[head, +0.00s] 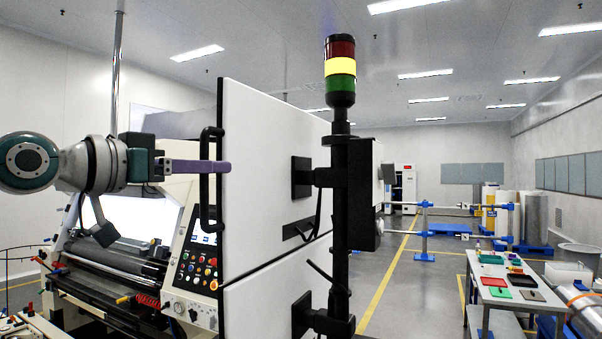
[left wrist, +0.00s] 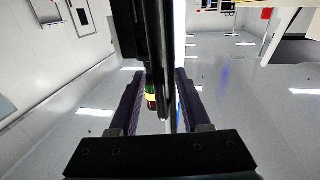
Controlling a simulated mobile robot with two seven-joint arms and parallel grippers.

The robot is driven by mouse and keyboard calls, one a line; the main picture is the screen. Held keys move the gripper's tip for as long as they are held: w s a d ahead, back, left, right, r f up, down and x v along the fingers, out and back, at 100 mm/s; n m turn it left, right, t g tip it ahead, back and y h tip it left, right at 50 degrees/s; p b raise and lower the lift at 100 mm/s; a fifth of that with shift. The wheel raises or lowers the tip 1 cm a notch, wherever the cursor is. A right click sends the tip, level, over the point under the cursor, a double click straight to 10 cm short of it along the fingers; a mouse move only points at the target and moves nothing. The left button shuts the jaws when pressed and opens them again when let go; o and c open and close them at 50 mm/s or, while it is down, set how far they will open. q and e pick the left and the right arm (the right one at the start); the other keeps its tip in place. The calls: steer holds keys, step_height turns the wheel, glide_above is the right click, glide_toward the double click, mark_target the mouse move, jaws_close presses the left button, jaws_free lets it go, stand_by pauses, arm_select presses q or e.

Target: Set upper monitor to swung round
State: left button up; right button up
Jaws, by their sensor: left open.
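The upper monitor (head: 262,150) shows in the head view as a large white panel on a black arm from the dark post (head: 340,215). It stands nearly edge-on to the machine front. A black upright handle (head: 204,190) runs along its left edge. My left gripper (head: 222,167) reaches in from the left, its purple fingers level with the handle's upper half. In the left wrist view the open fingers (left wrist: 158,85) stand either side of a dark upright bar and the panel's thin edge. I cannot tell if they touch. My right gripper is out of view.
A second white panel (head: 275,293) hangs just below. A red, yellow and green signal light (head: 340,70) tops the post. A button panel (head: 198,255) and rollers (head: 100,275) lie left. A table (head: 512,293) stands right, with open floor before it.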

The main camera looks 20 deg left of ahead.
arm_select(q)
steer(key=shift+c, duration=0.4)
jaws_close()
stand_by(1.1)
